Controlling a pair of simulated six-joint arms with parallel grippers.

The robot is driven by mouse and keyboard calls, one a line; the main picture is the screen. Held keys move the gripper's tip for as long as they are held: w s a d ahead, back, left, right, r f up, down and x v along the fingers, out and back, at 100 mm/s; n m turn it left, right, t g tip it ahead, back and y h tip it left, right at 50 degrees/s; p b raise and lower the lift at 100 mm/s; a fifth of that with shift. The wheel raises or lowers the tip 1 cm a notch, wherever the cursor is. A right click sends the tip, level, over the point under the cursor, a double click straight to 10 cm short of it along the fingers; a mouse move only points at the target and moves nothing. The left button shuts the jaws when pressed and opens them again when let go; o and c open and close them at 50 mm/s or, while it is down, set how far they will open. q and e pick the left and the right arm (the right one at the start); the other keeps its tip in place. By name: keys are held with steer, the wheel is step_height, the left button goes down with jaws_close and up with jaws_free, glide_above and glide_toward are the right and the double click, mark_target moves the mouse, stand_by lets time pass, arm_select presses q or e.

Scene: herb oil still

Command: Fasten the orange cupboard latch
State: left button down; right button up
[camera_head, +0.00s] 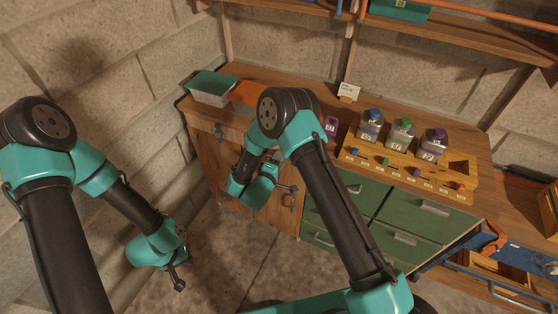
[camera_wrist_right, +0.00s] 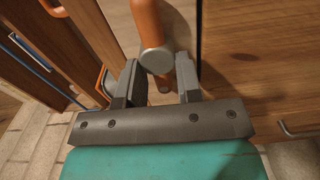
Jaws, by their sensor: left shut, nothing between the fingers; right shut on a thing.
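The orange latch (camera_wrist_right: 148,22) shows in the right wrist view as an orange bar with a rounded grey end, in front of the wooden cupboard. My right gripper (camera_wrist_right: 160,76) is shut on the latch, one finger on each side of its grey end. In the head view the right gripper is at the front of the wooden cupboard (camera_head: 204,150); my arm hides much of that front, and I cannot make out the latch there. My left gripper (camera_head: 177,282) is shut and empty, low at the left, well apart from the cupboard.
Green drawers (camera_head: 412,222) are right of the cupboard. On the counter stand a teal-topped tray (camera_head: 211,88) and a wooden rack (camera_head: 457,183) with several jars. At the far right a blue-edged drawer (camera_head: 490,276) stands out. Open floor lies in front of the cupboard.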

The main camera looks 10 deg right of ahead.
steer(key=shift+m, duration=0.4)
steer(key=m, duration=0.5)
steer(key=r+m, duration=0.1)
steer(key=m, duration=0.5)
steer(key=s+d+m, duration=0.1)
steer(key=m, duration=0.4)
steer(key=shift+r+m, duration=0.2)
steer(key=shift+m, duration=0.2)
steer(key=o, duration=0.9)
steer(key=shift+o, duration=0.2)
steer(key=v, duration=1.7)
steer(key=shift+s, duration=0.2)
